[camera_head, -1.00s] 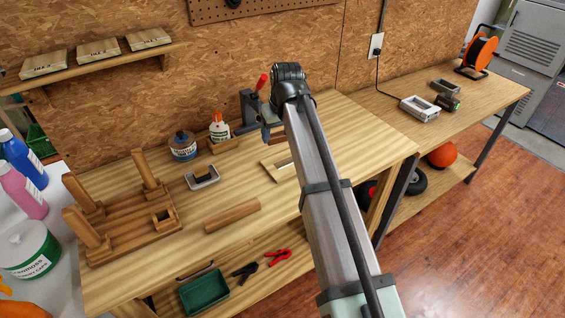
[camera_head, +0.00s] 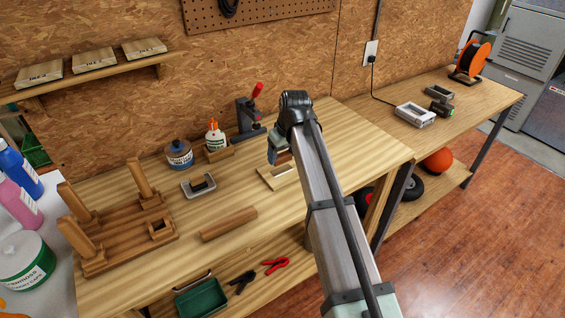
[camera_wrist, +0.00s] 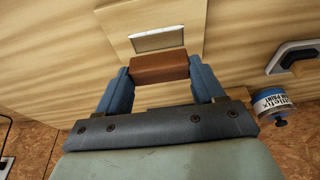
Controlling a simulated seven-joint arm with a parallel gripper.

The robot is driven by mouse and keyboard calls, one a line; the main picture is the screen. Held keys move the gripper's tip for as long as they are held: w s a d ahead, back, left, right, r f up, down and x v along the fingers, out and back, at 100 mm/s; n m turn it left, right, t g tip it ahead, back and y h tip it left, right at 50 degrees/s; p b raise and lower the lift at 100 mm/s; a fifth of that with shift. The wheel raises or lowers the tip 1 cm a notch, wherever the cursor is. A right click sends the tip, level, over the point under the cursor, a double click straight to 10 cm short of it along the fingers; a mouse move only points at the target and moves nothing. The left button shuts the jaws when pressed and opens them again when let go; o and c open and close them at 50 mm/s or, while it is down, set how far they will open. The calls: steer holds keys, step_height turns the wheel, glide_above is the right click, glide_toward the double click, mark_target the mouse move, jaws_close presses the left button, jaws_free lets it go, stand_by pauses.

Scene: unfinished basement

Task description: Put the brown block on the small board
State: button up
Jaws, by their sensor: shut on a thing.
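The brown block (camera_wrist: 160,68) is held crosswise between the two blue fingers of my gripper (camera_wrist: 161,75). The gripper is shut on it. The small board (camera_wrist: 117,24) is pale wood with a light grey-white rectangle on it; in the wrist view it shows beyond and below the block. In the head view the small board (camera_head: 267,182) lies on the workbench, and my gripper (camera_head: 279,157) is just above and behind it, with the block (camera_head: 284,156) partly hidden by the arm. The block appears apart from the board, but the exact gap cannot be told.
A red-handled clamp (camera_head: 248,122), a glue bottle (camera_head: 215,138) and a blue-labelled jar (camera_head: 179,155) stand behind. A sanding-type tool (camera_head: 199,186), a wooden bar (camera_head: 229,224) and a wooden frame with pegs (camera_head: 120,232) lie left. The bench right of the board is clear.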

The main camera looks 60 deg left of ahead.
mark_target(284, 157)
steer(key=shift+f, duration=1.9)
steer(key=shift+f, duration=0.1)
steer(key=o, duration=1)
steer(key=v, duration=1.2)
